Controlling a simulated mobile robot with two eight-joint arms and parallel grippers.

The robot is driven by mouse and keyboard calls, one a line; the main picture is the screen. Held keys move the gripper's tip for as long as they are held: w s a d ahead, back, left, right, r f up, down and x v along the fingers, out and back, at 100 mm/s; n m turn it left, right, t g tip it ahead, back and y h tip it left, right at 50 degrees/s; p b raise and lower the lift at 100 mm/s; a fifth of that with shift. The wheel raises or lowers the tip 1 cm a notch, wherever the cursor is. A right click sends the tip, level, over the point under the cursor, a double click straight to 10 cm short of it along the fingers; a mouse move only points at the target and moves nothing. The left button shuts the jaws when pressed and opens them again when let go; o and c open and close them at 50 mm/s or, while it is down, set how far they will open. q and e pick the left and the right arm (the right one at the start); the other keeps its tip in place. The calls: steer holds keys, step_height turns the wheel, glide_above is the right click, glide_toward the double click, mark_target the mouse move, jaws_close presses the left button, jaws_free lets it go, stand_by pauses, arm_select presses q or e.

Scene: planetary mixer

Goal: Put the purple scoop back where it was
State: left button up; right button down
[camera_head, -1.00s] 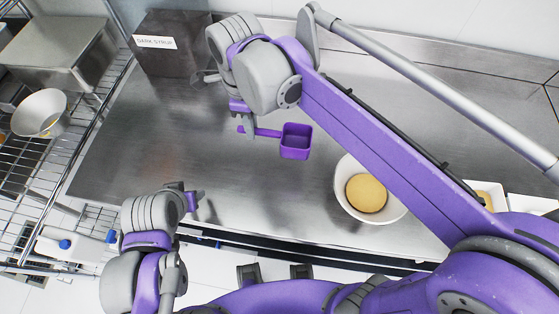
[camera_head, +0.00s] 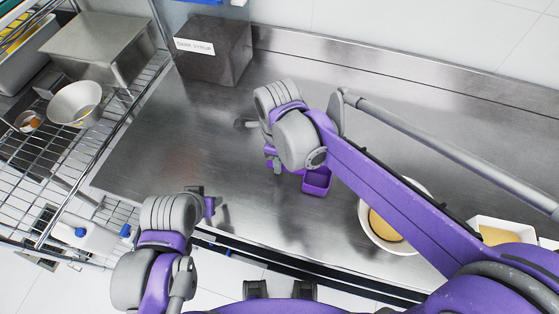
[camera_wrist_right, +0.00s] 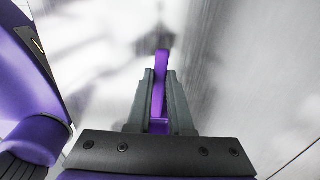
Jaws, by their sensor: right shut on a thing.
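The purple scoop (camera_head: 317,182) is in my right gripper (camera_head: 277,165), over the steel worktop (camera_head: 145,150). In the head view its square cup shows, and its handle is mostly hidden by my right wrist. In the right wrist view my right gripper (camera_wrist_right: 160,105) is shut on the handle of the scoop (camera_wrist_right: 161,72), which stands up between the fingers. The gap between scoop and worktop is hard to judge. My left gripper (camera_head: 209,204) is near the worktop's front edge, apart from the scoop; its jaw opening cannot be made out.
A dark box labelled as syrup (camera_head: 225,62) stands at the back left. A white bowl (camera_head: 366,234) with yellow contents sits right of the scoop, partly behind my right arm. A white tray (camera_head: 474,222) lies farther right. A wire rack (camera_head: 105,118) stands left. The middle worktop is clear.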

steer(key=shift+f, duration=0.1)
arm_select(q)
steer(key=shift+f, duration=0.1)
arm_select(e)
steer(key=shift+f, duration=0.1)
arm_select(q)
steer(key=shift+s, duration=0.1)
arm_select(e)
steer(key=c, duration=0.8)
jaws_free()
arm_select(q)
steer(key=shift+r, duration=0.25)
arm_select(e)
steer(key=shift+r, duration=0.25)
arm_select(q)
steer(key=shift+w+r+p, duration=0.35)
steer(key=shift+r+p, duration=0.05)
steer(key=shift+r, duration=0.1)
arm_select(e)
step_height(320, 180, up, 12)
steer(key=shift+a+f, duration=0.1)
